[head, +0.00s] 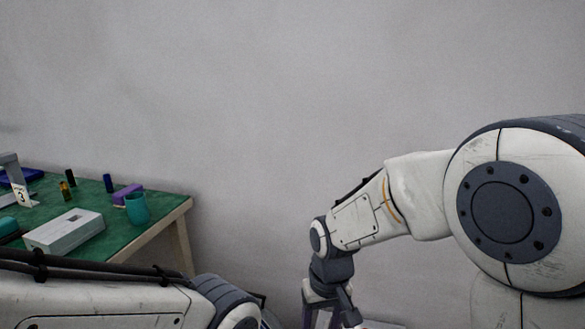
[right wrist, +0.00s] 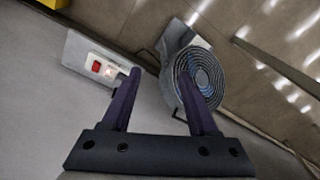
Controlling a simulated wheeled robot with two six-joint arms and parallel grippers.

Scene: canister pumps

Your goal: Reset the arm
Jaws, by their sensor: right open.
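My right arm (head: 365,212) comes in from the right in the head view and bends down at the wrist. Its gripper is mostly cut off at the bottom edge. In the right wrist view my right gripper (right wrist: 158,72) is open, with two dark purple fingers apart and nothing between them. My left arm (head: 110,300) crosses the bottom left of the head view. Its gripper is out of view.
A green-topped table (head: 160,208) stands at the left with a white box (head: 64,232), a teal cup (head: 137,208), a purple block (head: 127,193) and small bottles. A round fan-like grille (right wrist: 199,78) and a pale panel with a red switch (right wrist: 96,66) lie beyond my right fingers.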

